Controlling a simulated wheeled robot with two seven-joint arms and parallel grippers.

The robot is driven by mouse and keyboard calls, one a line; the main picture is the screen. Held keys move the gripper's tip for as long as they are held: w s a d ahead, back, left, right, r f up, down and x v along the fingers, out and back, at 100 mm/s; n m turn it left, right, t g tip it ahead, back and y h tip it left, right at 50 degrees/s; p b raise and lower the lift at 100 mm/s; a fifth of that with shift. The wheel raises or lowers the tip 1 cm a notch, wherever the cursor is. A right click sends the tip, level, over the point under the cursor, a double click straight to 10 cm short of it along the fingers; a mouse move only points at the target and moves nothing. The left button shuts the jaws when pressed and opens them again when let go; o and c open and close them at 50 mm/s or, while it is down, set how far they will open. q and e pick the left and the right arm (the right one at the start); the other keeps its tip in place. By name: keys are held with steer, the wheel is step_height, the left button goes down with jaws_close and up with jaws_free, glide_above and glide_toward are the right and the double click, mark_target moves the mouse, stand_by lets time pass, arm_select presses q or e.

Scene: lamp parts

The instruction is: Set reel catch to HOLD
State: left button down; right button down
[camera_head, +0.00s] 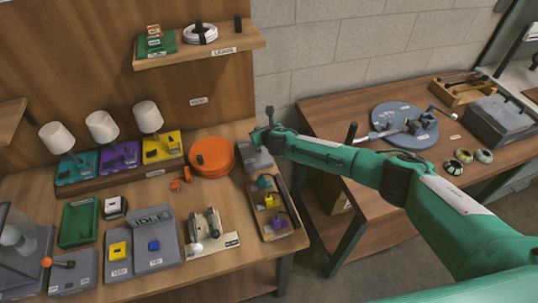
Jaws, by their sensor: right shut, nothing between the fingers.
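An orange round reel (212,156) lies near the back of the wooden bench, with a small orange piece (180,181) at its front left. A grey box (254,158) stands just right of the reel; my right gripper partly covers it. I cannot make out a catch or a HOLD mark. My right gripper (258,136) is shut and empty above the back of this box; whether it touches the box is unclear. My left gripper is not in view.
Three lamps on teal, purple and yellow bases (162,147) stand left of the reel. A tray of coloured parts (272,204) lies below my right wrist. Grey stations (155,240) fill the front. A shelf (200,45) hangs above; a second table (450,145) stands right.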

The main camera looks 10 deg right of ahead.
steer(key=shift+w+a, duration=0.25)
steer(key=shift+w, duration=0.05)
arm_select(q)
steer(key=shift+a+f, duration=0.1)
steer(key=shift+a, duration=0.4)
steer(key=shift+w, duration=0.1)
arm_select(e)
steer(key=shift+d, duration=0.15)
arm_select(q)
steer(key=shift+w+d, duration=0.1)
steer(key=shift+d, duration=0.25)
